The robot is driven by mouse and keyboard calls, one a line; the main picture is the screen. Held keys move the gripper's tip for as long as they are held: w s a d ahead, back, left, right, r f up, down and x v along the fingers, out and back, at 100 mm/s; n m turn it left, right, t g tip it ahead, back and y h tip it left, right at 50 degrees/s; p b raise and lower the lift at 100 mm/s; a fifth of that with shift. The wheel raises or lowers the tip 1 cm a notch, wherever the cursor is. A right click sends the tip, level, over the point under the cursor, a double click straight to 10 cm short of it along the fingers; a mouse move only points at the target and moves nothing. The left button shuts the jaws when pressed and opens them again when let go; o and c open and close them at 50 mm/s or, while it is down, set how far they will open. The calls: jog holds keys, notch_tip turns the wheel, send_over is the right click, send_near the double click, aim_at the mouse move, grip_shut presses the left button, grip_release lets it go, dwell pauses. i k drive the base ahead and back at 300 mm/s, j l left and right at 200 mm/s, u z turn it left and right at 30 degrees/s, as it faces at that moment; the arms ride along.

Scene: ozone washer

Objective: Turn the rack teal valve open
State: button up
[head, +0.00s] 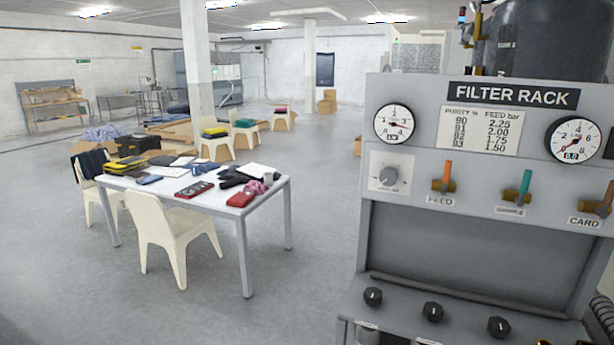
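The filter rack (405,225) fills the right side of the head view. Its teal valve (525,187) has a teal lever standing nearly upright on a brass body, above a small label too blurred to read. The lever is the middle of three in a row. To its left is an orange lever (447,174) above the FEED label, also nearly upright. My gripper is not in view.
The rack carries two gauges (395,124) (573,140), a dial (389,177) and several black knobs (433,311) on a lower ledge. A cluttered white table (225,208) with cream chairs (170,237) stands at left. Grey floor (310,275) is clear between table and rack.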

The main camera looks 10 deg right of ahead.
aim_at(527, 175)
jog(key=z, duration=1.35)
